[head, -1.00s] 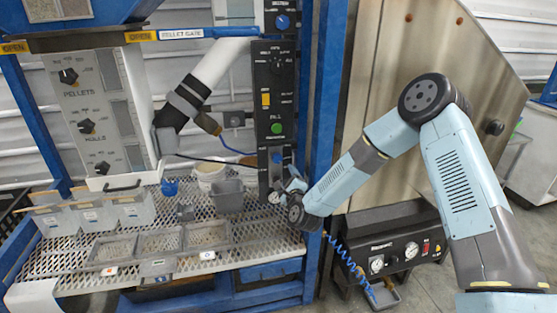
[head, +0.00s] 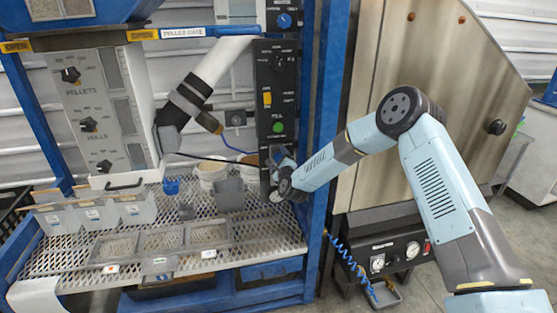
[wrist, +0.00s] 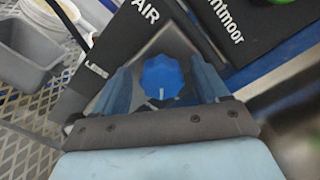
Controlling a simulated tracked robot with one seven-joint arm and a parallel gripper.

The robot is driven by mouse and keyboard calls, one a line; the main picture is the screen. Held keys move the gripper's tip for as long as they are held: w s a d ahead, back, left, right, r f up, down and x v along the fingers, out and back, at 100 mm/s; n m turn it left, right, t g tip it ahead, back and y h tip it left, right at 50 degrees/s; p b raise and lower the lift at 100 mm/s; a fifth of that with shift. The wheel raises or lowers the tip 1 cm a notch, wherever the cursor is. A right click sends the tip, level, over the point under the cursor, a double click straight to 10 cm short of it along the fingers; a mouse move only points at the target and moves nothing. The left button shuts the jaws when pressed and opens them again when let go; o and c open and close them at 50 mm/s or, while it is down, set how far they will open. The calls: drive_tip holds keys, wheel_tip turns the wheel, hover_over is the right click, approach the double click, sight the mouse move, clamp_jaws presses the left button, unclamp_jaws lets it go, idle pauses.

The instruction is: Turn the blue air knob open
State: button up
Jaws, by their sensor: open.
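The blue air knob (wrist: 161,78) is in the middle of the wrist view, on a dark panel marked AIR. It has a scalloped rim and a short white mark on its near side. My gripper (wrist: 163,90) is open, with one blue finger on each side of the knob. I cannot tell whether the fingers touch it. In the head view my gripper (head: 278,165) is at the lower end of the black control panel (head: 279,100), and it mostly hides the air knob there.
A grey bin (head: 229,194) and white buckets (head: 211,174) stand on the mesh shelf left of my gripper. A blue frame post (head: 318,120) stands just right of the panel. A green button (head: 278,127) and another blue knob (head: 284,20) are higher up.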

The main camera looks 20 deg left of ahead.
drive_tip(key=shift+w, duration=0.2)
drive_tip(key=shift+s, duration=0.1)
drive_tip(key=c, duration=1.1)
